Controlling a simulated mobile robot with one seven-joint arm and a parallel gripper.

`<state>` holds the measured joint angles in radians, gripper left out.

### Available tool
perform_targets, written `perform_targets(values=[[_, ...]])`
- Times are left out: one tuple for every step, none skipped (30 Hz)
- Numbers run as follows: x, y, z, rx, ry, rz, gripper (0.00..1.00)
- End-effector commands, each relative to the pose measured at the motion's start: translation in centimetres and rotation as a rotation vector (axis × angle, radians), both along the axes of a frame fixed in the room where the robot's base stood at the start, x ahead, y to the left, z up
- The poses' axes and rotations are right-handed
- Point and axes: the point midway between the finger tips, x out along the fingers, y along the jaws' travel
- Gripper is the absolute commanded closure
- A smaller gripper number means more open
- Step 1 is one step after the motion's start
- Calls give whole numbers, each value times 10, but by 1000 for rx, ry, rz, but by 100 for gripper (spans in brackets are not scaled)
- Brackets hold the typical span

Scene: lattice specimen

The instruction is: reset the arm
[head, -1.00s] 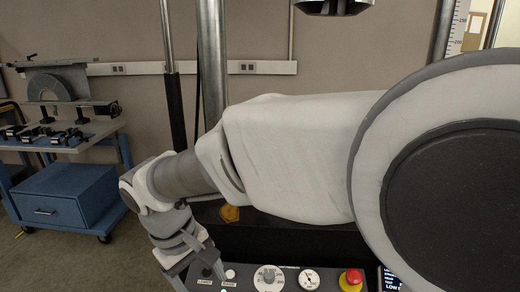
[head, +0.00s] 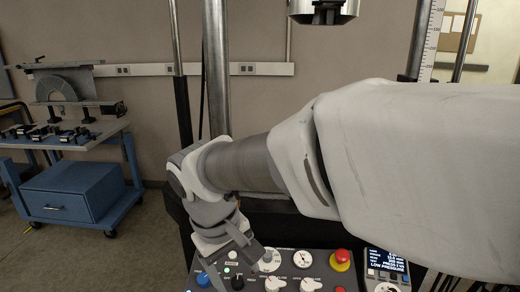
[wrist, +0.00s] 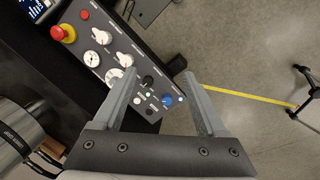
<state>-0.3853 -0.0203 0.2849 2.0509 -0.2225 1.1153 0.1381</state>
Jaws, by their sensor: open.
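My arm reaches across the head view from the right, with its elbow and wrist bent down in front of the machine. My gripper (wrist: 160,88) shows in the wrist view with its two grey fingers apart and nothing between them. It hangs over the left part of the control panel (wrist: 118,48), which carries knobs, gauges and buttons. The same control panel (head: 320,285) shows at the bottom of the head view. In the head view my arm hides part of the machine, and the fingertips are hard to make out.
A red emergency button (head: 341,260) and a small display (head: 385,262) sit on the panel's right. A blue cart (head: 75,180) with tools stands at the left. A machine head (head: 323,12) hangs above. Floor with a yellow line (wrist: 250,97) lies beside the panel.

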Motion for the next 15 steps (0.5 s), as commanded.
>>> perform_targets(values=[[-1, -17, 19, 18, -25, -42, 26], [-2, -26, 26, 31, -40, -66, 26], [-4, -39, 36, 47, -59, -98, 26], [-6, -48, 42, 59, -73, -124, 26], [-8, -58, 50, 75, -89, -151, 26], [-11, -71, 58, 93, -111, -186, 26], [-14, -80, 64, 107, -126, -212, 26], [-17, -89, 71, 122, -143, -238, 26], [-22, -101, 79, 142, -166, -272, 26], [-25, -109, 84, 157, -183, -298, 26], [-29, -117, 89, 174, -200, -325, 26], [-34, -127, 96, 193, -224, -356, 26], [-39, -135, 100, 209, -241, -382, 26], [-43, -141, 104, 225, -259, -405, 26], [-48, -150, 109, 244, -282, -435, 26]])
